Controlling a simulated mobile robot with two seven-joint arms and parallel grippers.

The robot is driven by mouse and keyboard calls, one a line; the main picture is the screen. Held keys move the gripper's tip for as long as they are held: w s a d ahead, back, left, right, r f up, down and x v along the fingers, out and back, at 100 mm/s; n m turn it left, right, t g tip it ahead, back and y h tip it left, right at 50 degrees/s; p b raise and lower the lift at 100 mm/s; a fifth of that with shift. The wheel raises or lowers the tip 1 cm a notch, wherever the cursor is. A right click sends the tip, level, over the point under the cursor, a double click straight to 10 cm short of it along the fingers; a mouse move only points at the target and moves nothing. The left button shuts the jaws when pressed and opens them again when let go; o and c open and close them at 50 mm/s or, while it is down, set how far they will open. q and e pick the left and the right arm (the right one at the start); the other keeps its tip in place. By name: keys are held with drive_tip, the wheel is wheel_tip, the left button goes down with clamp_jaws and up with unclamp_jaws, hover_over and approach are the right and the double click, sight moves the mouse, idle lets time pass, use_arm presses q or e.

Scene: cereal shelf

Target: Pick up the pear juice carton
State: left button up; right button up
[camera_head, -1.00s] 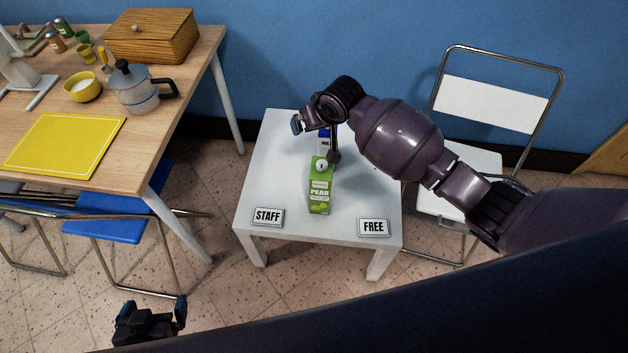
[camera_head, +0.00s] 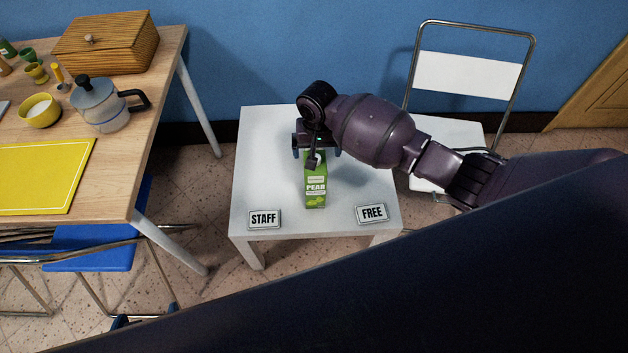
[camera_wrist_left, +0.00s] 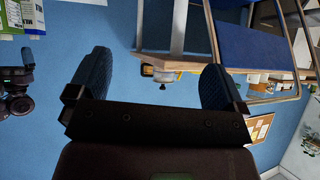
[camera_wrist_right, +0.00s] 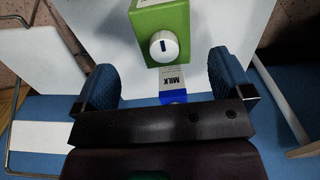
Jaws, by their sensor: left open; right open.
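The green pear juice carton (camera_head: 316,190) stands upright on the small white table (camera_head: 270,190). In the right wrist view the carton (camera_wrist_right: 165,18) shows its green top and white cap beyond my fingers. My right gripper (camera_head: 316,153) is open at the carton's far upper end; I cannot tell whether it touches it. A milk carton (camera_wrist_right: 173,84) with a blue part shows between the open right fingers (camera_wrist_right: 162,62), behind the pear carton; the arm hides it in the head view. My left gripper (camera_wrist_left: 157,65) is open and empty, barely showing at the bottom of the head view.
A STAFF sign (camera_head: 264,219) and a FREE sign (camera_head: 371,213) lie on the white table's front edge. A white folding chair (camera_head: 455,85) stands at right.

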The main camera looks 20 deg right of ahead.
sight(315, 182)
drive_tip(key=shift+f, duration=0.95)
drive_tip(key=shift+f+b, duration=0.4)
drive_tip(key=shift+f, duration=0.25)
use_arm(q)
drive_tip(key=shift+w+f+b, duration=0.2)
drive_tip(key=shift+f+b, duration=0.25)
drive_tip(key=shift+f, duration=0.05)
drive_tip(key=shift+w+f+b, duration=0.15)
drive_tip(key=shift+f+b, duration=0.25)
drive_tip(key=shift+f, duration=0.05)
use_arm(e)
drive_tip(key=f, duration=0.4)
drive_tip(key=shift+w+a+f, duration=0.1)
drive_tip(key=shift+a+f, duration=0.05)
drive_tip(key=shift+a, duration=0.05)
use_arm(q)
drive_tip(key=shift+w+d, duration=0.1)
use_arm(e)
drive_tip(key=c, duration=1.4)
